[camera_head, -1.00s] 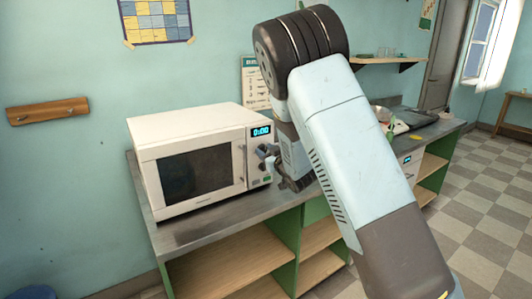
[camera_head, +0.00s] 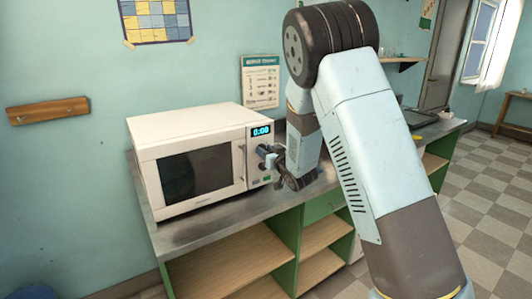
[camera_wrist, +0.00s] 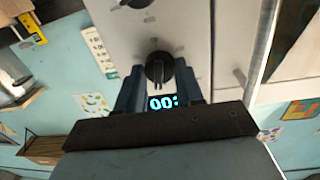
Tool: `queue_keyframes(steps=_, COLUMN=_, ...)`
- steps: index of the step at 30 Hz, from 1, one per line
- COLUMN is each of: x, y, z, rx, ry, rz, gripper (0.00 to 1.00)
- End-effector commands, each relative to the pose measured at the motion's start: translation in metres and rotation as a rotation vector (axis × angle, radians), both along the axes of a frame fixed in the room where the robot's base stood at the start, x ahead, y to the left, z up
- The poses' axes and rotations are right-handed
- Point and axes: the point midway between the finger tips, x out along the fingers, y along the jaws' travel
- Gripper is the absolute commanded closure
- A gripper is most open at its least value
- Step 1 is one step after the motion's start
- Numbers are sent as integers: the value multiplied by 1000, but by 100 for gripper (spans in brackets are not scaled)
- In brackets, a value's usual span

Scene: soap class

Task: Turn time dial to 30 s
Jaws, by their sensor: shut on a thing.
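The white microwave (camera_head: 185,122) stands on the counter with its door shut. Its display (camera_head: 261,131) reads 0:00. My gripper (camera_head: 268,155) is at the control panel, with its fingers around the upper dial. In the wrist view, my gripper (camera_wrist: 160,85) has one blue-grey finger on each side of this black round dial (camera_wrist: 159,66), shut on its raised grip. The display also shows in the wrist view (camera_wrist: 162,102), partly cut off by the gripper body. A second dial (camera_wrist: 135,3) lies at the top edge of the wrist view, clear of the fingers.
The metal counter (camera_head: 190,229) has a narrow bare strip before the microwave. Green and wooden shelves (camera_head: 235,262) are below. A printed chart (camera_head: 260,82) hangs on the wall behind. My arm hides part of the counter to the right.

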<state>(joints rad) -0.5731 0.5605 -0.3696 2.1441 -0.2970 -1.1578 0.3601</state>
Motion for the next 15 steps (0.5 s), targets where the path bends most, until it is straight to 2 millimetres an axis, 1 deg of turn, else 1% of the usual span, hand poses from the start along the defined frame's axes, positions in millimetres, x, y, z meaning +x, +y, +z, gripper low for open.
queue_keyframes(steps=1, x=1, y=-3, z=1, rx=36, ry=23, rz=-4, gripper=94)
queue_keyframes(steps=15, x=2, y=-5, z=1, rx=402, ry=269, rz=-4, gripper=94)
